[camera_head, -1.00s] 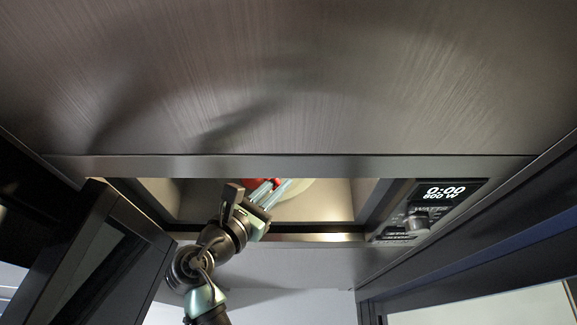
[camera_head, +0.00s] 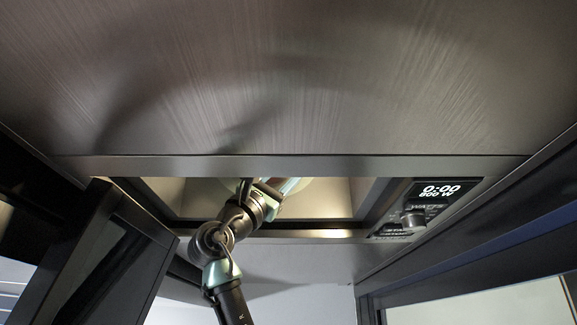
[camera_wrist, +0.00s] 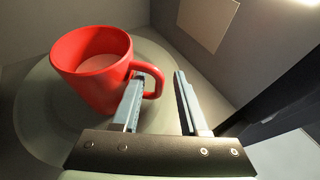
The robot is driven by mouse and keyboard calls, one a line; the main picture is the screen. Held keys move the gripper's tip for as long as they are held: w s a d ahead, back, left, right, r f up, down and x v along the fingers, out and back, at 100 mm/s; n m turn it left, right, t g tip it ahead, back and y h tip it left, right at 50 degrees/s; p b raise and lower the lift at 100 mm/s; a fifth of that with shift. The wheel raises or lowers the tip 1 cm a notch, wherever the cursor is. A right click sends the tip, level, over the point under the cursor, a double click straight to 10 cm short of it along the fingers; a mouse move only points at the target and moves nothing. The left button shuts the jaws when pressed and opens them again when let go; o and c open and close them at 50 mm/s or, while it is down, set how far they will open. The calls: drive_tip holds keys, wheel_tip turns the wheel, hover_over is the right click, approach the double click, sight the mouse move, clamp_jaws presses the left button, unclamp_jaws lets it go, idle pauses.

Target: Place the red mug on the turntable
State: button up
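The red mug (camera_wrist: 95,72) stands on the pale round turntable (camera_wrist: 35,125) inside the microwave, its handle pointing toward my gripper. My gripper (camera_wrist: 160,85) is open, with its two fingers apart. The left finger overlaps the opening of the mug's handle; I cannot tell whether it touches the handle. The right finger is clear of the mug. In the head view my gripper (camera_head: 285,185) reaches into the microwave opening, and the mug is hidden there. A little of the turntable (camera_head: 303,182) shows behind the fingers.
The microwave's door (camera_head: 115,245) hangs open at the left. Its control panel (camera_head: 425,210) with a knob is right of the opening. The cavity wall (camera_wrist: 235,70) stands right of my fingers. My forearm passes close to the cavity's lower front edge (camera_head: 310,236).

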drive_tip(key=shift+r, duration=0.2)
drive_tip(key=b+v, duration=0.1)
drive_tip(key=v, duration=1.1)
